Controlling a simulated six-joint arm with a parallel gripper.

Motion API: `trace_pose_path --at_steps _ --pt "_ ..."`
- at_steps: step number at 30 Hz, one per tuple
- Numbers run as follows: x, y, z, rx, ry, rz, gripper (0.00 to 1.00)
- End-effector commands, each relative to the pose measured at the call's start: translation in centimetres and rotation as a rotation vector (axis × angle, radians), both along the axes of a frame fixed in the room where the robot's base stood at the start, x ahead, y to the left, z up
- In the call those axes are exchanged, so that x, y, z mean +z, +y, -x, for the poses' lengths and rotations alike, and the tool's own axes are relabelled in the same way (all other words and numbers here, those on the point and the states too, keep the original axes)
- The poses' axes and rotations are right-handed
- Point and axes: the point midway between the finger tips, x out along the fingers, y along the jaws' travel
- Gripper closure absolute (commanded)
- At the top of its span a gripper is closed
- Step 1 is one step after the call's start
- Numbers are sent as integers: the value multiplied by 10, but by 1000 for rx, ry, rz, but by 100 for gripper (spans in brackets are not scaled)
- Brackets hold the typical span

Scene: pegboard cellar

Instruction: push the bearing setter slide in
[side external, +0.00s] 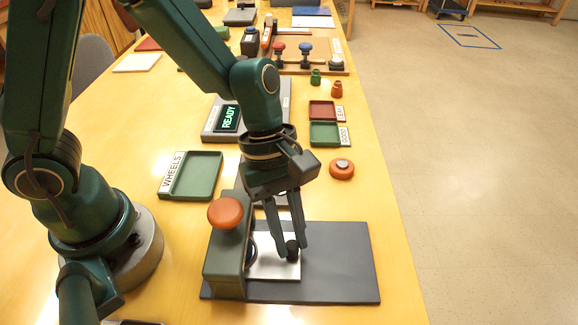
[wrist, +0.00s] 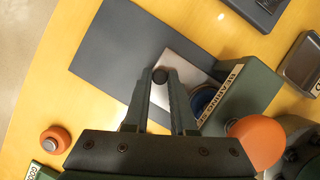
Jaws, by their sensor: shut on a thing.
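The bearing setter (side external: 229,258) is a grey-green housing with an orange knob (side external: 225,213) on top, standing on a dark base plate (side external: 345,265). Its slide (side external: 272,269) is a silver plate that sticks out of the housing to the right over the base. The slide also shows in the wrist view (wrist: 190,62), with a blue round part (wrist: 204,100) at the housing end. A small black knob (side external: 292,252) stands on the slide's outer part. My gripper (side external: 291,246) points down with its fingers shut on this knob, seen in the wrist view (wrist: 160,77).
A green WHEELS tray (side external: 193,177) and a grey unit with a READY display (side external: 228,118) stand behind. Red and green small trays (side external: 323,133) and an orange round button (side external: 342,169) are near the table's right edge. The base plate right of the slide is clear.

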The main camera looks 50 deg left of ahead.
Motion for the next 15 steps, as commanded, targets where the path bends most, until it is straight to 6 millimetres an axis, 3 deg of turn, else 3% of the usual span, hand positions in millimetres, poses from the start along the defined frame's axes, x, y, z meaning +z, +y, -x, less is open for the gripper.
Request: trace_pose_path --at_steps 6,7,9,15 --pt "-2 2 4 -8 11 -6 100" --pt "-2 2 4 -8 11 -7 64" --pt "-2 2 4 -9 11 -6 45" --pt "-2 2 3 -7 10 -5 45"
